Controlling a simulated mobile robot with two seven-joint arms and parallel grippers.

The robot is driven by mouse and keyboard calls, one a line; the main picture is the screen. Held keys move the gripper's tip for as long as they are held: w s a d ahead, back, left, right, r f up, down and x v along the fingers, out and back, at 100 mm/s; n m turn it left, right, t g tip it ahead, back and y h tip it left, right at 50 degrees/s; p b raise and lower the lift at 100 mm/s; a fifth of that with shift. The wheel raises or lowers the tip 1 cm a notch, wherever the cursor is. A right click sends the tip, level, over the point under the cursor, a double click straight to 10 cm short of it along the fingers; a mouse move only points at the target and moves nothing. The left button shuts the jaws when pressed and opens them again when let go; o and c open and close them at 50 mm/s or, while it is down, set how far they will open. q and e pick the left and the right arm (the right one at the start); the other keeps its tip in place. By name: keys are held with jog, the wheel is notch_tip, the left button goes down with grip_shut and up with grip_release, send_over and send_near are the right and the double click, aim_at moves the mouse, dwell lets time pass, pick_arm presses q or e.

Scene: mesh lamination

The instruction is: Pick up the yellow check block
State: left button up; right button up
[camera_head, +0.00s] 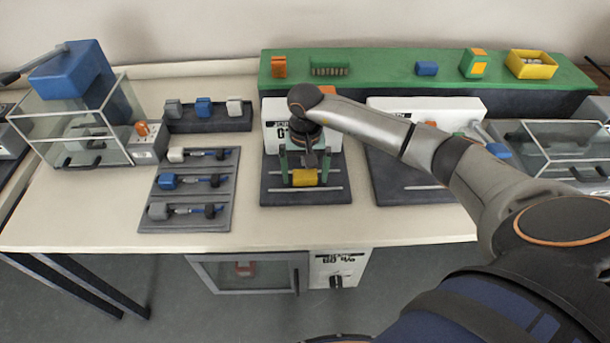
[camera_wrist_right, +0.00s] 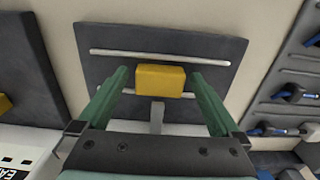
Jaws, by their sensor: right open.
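The yellow check block (camera_head: 305,177) sits on a dark grey plate (camera_head: 278,190) with two light rails, in front of a white box, in the head view. The block also shows in the right wrist view (camera_wrist_right: 160,81), between the two green fingers. My right gripper (camera_head: 304,180) is over the plate with its fingers apart, one on each side of the block. In the right wrist view (camera_wrist_right: 160,82) a gap shows between each finger and the block. My left gripper is not in view.
A similar plate (camera_head: 400,190) lies to the right, partly behind my right arm. A grey rack (camera_head: 225,218) with blue-handled tools lies left. A green shelf (camera_head: 375,62) with small items runs along the back. Bare table shows in front.

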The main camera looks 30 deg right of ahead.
jog(key=c, duration=1.3)
jog(key=shift+c, duration=0.2)
jog(key=shift+r, duration=0.15)
